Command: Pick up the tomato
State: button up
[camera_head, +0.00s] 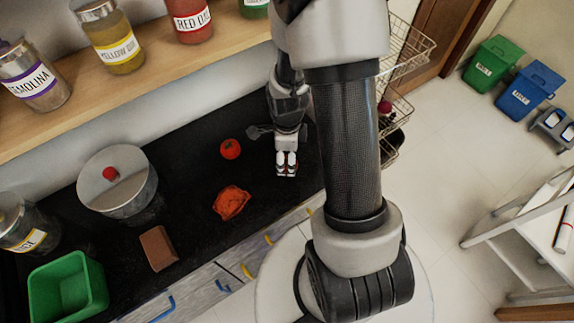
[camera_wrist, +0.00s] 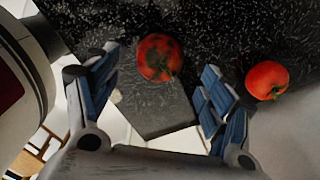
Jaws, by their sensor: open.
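A round red tomato (camera_head: 231,149) sits on the dark countertop, left of my gripper (camera_head: 287,168) in the head view. In the wrist view a smooth red tomato with a green stem (camera_wrist: 267,80) lies right of the right finger. A blotchy red, roundish item (camera_wrist: 159,57) shows beyond and between the fingertips there; it looks like the crumpled orange-red item (camera_head: 231,203) nearer the counter's front in the head view, but I cannot be sure. My gripper (camera_wrist: 158,88) is open, with blue-grey pads apart and nothing between them.
A steel pot (camera_head: 118,192) with a red-knobbed lid, a brown block (camera_head: 158,248) and a green bin (camera_head: 68,290) stand left on the counter. A wooden shelf (camera_head: 150,88) with labelled jars runs above. A wire rack (camera_head: 405,55) is at the right.

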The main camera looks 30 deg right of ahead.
notch_tip(320, 180, down, 5)
jog(key=shift+w+d+f+b, duration=0.1)
jog(key=shift+b, duration=0.95)
jog(key=shift+c, duration=0.5)
jog(key=c, duration=1.1)
